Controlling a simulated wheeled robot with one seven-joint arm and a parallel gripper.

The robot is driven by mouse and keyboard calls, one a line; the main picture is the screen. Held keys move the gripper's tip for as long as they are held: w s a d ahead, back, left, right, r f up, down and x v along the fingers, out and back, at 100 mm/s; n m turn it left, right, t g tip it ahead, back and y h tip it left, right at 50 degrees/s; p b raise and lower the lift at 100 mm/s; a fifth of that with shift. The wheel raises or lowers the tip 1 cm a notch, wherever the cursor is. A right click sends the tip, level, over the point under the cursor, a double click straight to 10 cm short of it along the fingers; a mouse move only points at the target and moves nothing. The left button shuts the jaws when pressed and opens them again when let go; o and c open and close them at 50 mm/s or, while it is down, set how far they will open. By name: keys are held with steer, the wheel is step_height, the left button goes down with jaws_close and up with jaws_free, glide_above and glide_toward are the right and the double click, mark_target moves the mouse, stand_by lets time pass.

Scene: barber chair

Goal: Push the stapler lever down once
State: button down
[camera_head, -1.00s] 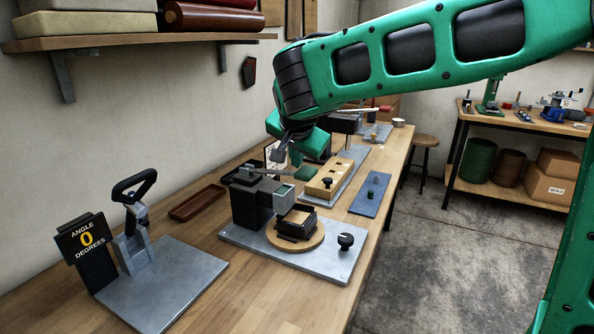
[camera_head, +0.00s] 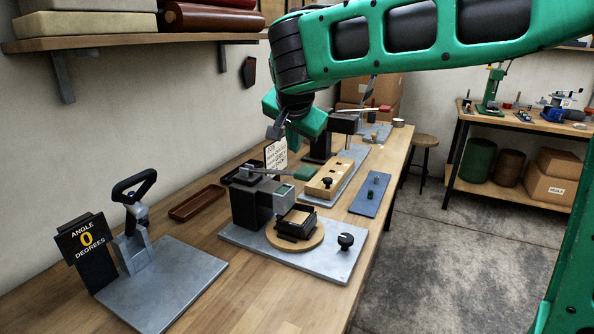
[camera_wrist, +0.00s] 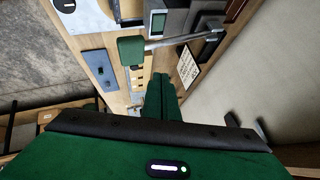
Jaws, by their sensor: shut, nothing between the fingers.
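The stapler (camera_head: 250,205) is a dark grey press-like block on a grey base plate, with a round wooden platform under its head. Its lever (camera_head: 265,172) is a thin metal bar, nearly level, ending in a green grip (camera_head: 305,173). The wrist view also shows the lever (camera_wrist: 172,41) and its green grip (camera_wrist: 131,50). My gripper (camera_head: 292,146) is above the lever in the head view, apart from it. In the wrist view its green fingers (camera_wrist: 163,80) are together and empty, with the lever beyond their tips.
A device with an angle display (camera_head: 88,240) and a black loop handle stands at the left. A brown tray (camera_head: 197,202) lies near the wall. A wooden block fixture (camera_head: 327,180) and a blue plate (camera_head: 371,193) lie behind the stapler. A shelf (camera_head: 130,40) overhangs at the upper left.

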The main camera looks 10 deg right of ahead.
step_height(320, 180, up, 2)
steer(key=shift+w+a+r, duration=0.1)
steer(key=shift+a+r, duration=0.05)
steer(key=shift+r, duration=0.05)
stand_by(0.6)
steer(key=s+d+f+g, duration=0.25)
steer(key=s+d, duration=0.25)
steer(key=d, duration=0.4)
steer(key=s+d+f+g+h, duration=0.1)
steer(key=s+d+f, duration=0.3)
steer(key=s+d, duration=0.3)
steer(key=s+d+f+g, duration=0.1)
steer(key=s+d+f, duration=0.25)
steer(key=d, duration=0.65)
steer(key=s+d+f+n+g+y, duration=0.1)
steer(key=s+f, duration=0.4)
steer(key=s, duration=0.7)
steer(key=s+d+f+n+g+y, duration=0.1)
steer(key=s+f, duration=0.4)
steer(key=s, duration=0.6)
steer(key=shift+s+d+g, duration=0.35)
steer(key=shift+d+g, duration=0.4)
steer(key=shift+d, duration=0.3)
steer(key=shift+s, duration=0.1)
